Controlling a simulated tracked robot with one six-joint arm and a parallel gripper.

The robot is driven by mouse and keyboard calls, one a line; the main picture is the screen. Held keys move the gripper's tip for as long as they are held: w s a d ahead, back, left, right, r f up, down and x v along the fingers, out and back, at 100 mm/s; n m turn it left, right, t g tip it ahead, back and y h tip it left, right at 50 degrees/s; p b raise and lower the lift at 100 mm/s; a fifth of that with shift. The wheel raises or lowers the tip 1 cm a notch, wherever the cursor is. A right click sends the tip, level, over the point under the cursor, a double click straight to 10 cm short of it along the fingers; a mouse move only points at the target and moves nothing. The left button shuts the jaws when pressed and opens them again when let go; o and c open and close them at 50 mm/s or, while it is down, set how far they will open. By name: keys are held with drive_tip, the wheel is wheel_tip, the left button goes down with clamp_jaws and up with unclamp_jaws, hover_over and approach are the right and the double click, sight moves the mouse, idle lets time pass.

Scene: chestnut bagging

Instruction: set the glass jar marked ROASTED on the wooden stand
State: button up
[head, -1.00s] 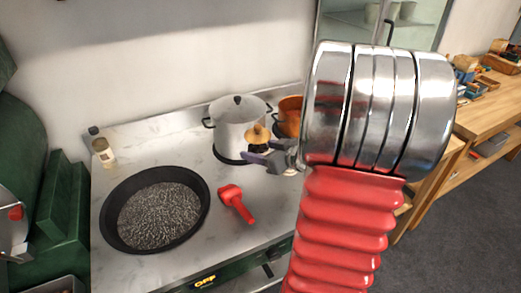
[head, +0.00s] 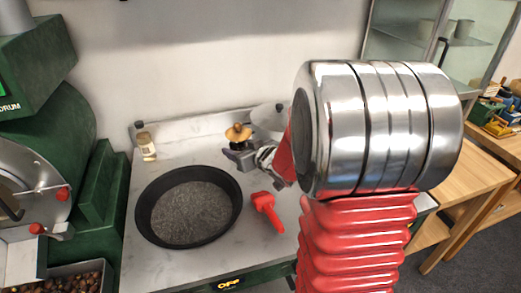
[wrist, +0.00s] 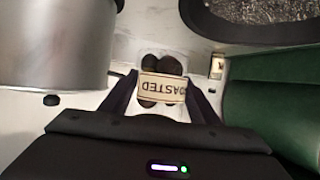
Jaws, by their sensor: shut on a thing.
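The glass jar marked ROASTED, with a tan lid (head: 238,132), is held upright in my gripper (head: 239,158) over the back of the steel stove top. In the wrist view its ROASTED label (wrist: 163,88) reads upside down between the fingers of my gripper (wrist: 165,95), with dark contents above and below the label. The fingers are shut on the jar from both sides. The jar's lower part is hidden by the gripper in the head view. I cannot pick out a separate wooden stand; a wooden bench (head: 468,163) shows at the right.
A black pan (head: 228,217) and a red-handled tool (head: 264,207) lie on the stove top (head: 150,263). A steel pot (head: 268,118) is partly hidden by my arm. A green machine (head: 45,120) stands left.

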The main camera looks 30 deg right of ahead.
drive_tip(key=w+a+f, duration=0.2)
drive_tip(key=a, duration=0.7)
drive_tip(key=w+a+f, duration=0.1)
drive_tip(key=a+f, duration=0.1)
drive_tip(key=a, duration=0.7)
drive_tip(key=shift+w+a, duration=0.25)
drive_tip(key=shift+w, duration=0.15)
drive_tip(key=shift+r, duration=0.1)
